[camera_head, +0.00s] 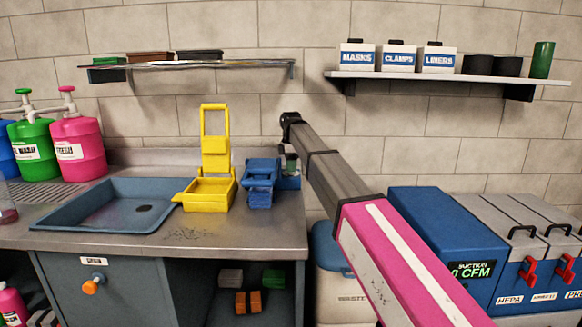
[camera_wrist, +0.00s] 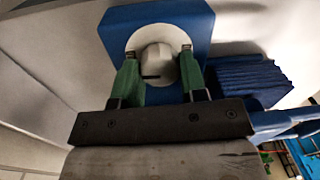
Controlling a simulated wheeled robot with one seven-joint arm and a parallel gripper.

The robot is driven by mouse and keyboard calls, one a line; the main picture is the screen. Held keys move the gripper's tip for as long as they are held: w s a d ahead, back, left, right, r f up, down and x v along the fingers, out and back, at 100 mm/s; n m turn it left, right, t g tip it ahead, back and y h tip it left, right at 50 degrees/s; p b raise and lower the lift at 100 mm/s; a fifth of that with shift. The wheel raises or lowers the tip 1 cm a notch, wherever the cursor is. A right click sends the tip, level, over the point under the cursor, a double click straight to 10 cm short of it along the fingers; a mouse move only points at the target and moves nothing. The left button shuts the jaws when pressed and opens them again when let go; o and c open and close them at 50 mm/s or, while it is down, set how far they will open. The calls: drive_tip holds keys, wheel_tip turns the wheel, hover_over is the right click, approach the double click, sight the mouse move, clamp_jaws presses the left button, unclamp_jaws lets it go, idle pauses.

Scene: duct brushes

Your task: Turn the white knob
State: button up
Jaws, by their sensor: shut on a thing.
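The white knob (camera_wrist: 157,64) sits on a round pale plate on the face of a blue housing (camera_wrist: 198,24) in the wrist view. A short dark mark on the knob points left. My gripper (camera_wrist: 159,54) has its two green fingers on the left and right sides of the knob, closed on it. In the head view my arm reaches to the counter's right end, and my gripper (camera_head: 291,162) is small there beside a blue ribbed thing (camera_head: 261,182). The knob cannot be made out in the head view.
A yellow stand (camera_head: 208,195) and a blue sink (camera_head: 95,205) are on the counter to the left. A shelf (camera_head: 440,76) with labelled bins is above right. A blue suction unit (camera_head: 435,225) stands right of my arm. The ribbed blue thing (camera_wrist: 250,80) is close beside the housing.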

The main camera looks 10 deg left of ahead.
drive_tip(key=m, duration=1.3)
drive_tip(key=shift+y, duration=0.3)
drive_tip(key=m, duration=0.4)
drive_tip(key=shift+d+m, duration=0.1)
drive_tip(key=shift+m, duration=0.2)
drive_tip(key=m, duration=0.4)
drive_tip(key=shift+t, duration=0.3)
drive_tip(key=m, duration=0.9)
drive_tip(key=shift+s, duration=0.1)
drive_tip(key=shift+m+t, duration=0.3)
drive_tip(key=shift+m, duration=2.2)
